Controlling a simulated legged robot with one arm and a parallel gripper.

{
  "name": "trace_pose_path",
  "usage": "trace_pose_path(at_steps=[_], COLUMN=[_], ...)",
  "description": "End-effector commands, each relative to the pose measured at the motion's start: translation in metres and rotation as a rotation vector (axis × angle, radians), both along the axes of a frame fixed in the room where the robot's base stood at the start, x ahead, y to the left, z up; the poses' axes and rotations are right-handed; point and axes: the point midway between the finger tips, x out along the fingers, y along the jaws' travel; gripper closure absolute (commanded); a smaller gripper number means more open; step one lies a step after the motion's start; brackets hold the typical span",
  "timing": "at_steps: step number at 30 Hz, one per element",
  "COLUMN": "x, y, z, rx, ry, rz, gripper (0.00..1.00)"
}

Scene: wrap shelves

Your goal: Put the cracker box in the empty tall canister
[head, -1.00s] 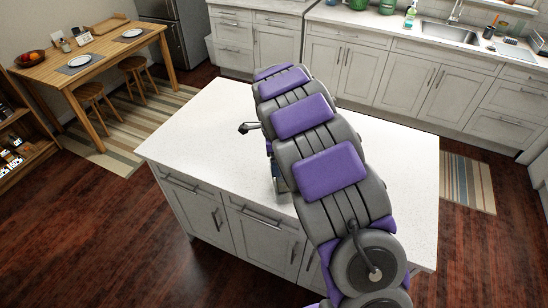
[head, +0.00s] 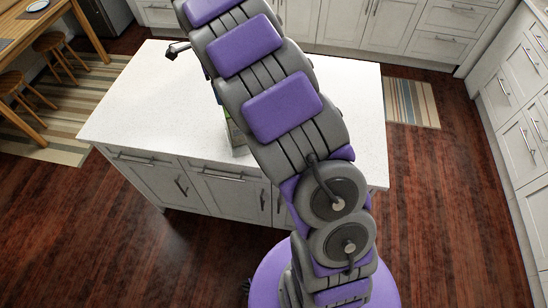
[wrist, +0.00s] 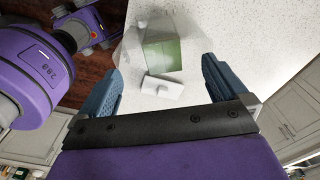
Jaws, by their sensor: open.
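In the wrist view a clear, see-through container (wrist: 182,31) with a green block-like part (wrist: 162,54) stands on the white countertop. A small white flat piece (wrist: 162,87) lies beside it. I cannot tell whether the green part is the cracker box or sits inside the container. My gripper (wrist: 161,66) is open, its two blue fingers apart to either side of these things, with nothing visibly held. In the head view my arm hides the gripper and most of the countertop objects; only a greenish sliver (head: 236,138) shows beside the arm.
The white-topped island (head: 130,100) has bare counter left and right of my arm. White cabinets (head: 420,30) line the back and right. A wooden table (head: 25,28) with stools stands at far left.

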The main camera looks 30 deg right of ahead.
Motion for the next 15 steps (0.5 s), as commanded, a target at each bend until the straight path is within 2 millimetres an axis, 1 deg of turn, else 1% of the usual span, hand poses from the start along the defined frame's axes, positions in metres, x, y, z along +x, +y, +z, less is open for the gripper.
trace_pose_path(at_steps=[2, 5, 8, 9, 11, 12, 14, 15], x=[-0.01, -0.033, -0.067, -0.082, -0.104, -0.12, -0.142, -0.159], y=[-0.003, -0.01, -0.019, -0.022, -0.026, -0.028, -0.03, -0.031], z=[0.005, 0.019, 0.034, 0.038, 0.046, 0.048, 0.053, 0.054], rx=[-0.006, -0.016, -0.022, -0.022, -0.02, -0.015, -0.009, -0.003], ry=[0.005, 0.012, 0.028, 0.038, 0.046, 0.057, 0.065, 0.076], rz=[0.029, 0.108, 0.226, 0.279, 0.36, 0.414, 0.5, 0.557], gripper=[0.0, 0.0, 0.0, 0.0, 0.0, 0.0, 0.0, 0.0])
